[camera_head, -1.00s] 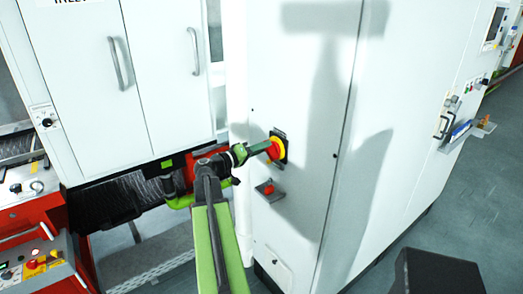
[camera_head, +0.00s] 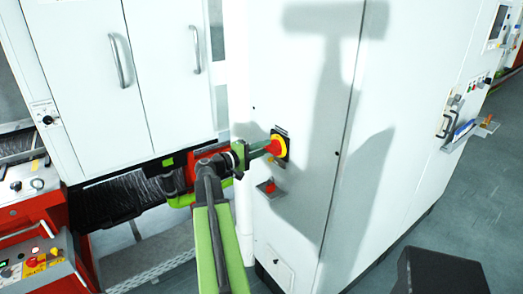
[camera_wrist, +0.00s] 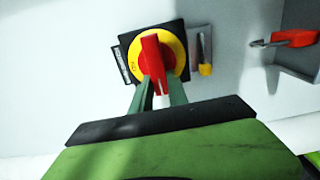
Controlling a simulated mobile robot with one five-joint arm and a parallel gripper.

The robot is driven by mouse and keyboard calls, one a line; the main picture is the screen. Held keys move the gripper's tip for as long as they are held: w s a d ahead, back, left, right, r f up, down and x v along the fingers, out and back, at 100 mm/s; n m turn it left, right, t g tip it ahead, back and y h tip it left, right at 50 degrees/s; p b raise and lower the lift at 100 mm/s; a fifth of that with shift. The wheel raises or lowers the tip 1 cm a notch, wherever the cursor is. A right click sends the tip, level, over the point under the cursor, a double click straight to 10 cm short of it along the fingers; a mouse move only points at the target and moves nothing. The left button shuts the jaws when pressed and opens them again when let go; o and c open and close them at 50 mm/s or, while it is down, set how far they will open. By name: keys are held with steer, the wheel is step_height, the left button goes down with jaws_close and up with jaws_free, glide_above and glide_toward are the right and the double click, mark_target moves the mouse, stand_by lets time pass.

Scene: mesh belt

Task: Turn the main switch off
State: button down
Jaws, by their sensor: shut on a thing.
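The main switch (camera_head: 280,146) is a red rotary handle on a yellow disc with a black square plate, mounted on the white cabinet's narrow face. In the wrist view the red handle (camera_wrist: 151,58) stands nearly upright on its yellow disc, leaning slightly. My gripper (camera_head: 262,148) reaches it from the left. In the wrist view my green gripper fingers (camera_wrist: 160,92) are on either side of the handle's lower end, shut on it. The fingertips partly hide that lower end.
A yellow-tipped hanging piece (camera_wrist: 205,68) is right of the switch. The white cabinet (camera_head: 400,60) extends right. Red control boxes (camera_head: 38,258) stand lower left.

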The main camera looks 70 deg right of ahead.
steer(key=shift+r, duration=0.1)
stand_by(0.3)
steer(key=c, duration=1.3)
jaws_free()
steer(key=shift+d, duration=0.1)
steer(key=v, duration=1.7)
steer(key=shift+a, duration=0.25)
